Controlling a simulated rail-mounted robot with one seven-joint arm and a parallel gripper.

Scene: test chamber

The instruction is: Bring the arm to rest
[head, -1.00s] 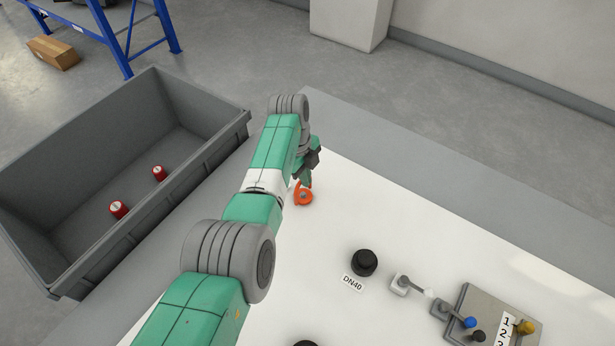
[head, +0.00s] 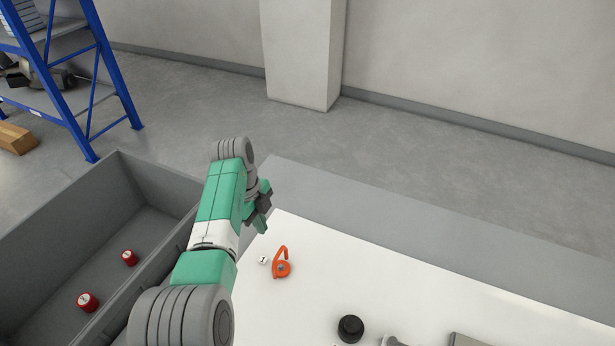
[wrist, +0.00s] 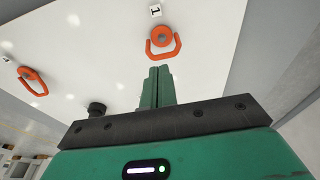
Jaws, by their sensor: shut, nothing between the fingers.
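My gripper (head: 263,222) is raised over the far left corner of the white panel (head: 300,310), left of an orange hook-shaped piece (head: 281,265). In the wrist view my gripper (wrist: 158,72) shows its two green fingers together with nothing between them. The orange piece (wrist: 162,42) appears there just beyond the fingertips, apart from them, next to a tag marked 1 (wrist: 155,11). My arm is bent and reaches forward from the lower left in the head view.
A grey bin (head: 160,185) at the left holds two red cylinders (head: 129,257). A black knob (head: 350,328) stands on the panel. The wrist view also shows a second orange piece (wrist: 33,80). A blue shelf rack (head: 92,90) stands behind; open floor lies beyond the table.

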